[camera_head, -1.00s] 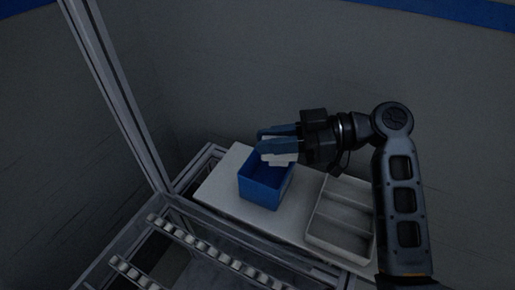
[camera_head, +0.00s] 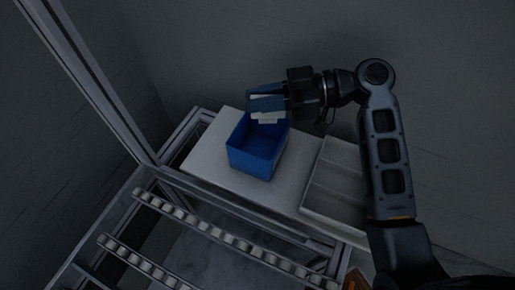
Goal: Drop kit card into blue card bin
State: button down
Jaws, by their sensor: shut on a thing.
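The blue card bin (camera_head: 254,161) is an open-topped box standing on a pale board. My gripper (camera_head: 262,101) reaches in from the right, at the bin's far upper side. I cannot tell how high the card is above the rim.
A pale tray with compartments (camera_head: 334,187) lies right of the bin, partly behind my arm. The pale board (camera_head: 208,160) has free room left of the bin. A metal frame post (camera_head: 88,82) rises at left, and roller rails (camera_head: 190,222) run along the front.

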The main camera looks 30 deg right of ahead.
jog(key=shift+f, duration=0.65)
jog(key=c, duration=0.9)
grip_release()
jog(key=shift+c, duration=0.2)
jog(key=shift+d, duration=0.1)
jog(key=b+v, duration=0.1)
jog(key=v, duration=0.6)
jog(key=shift+s+d+b, duration=0.25)
jog(key=shift+b, duration=0.05)
jog(key=shift+r, duration=0.1)
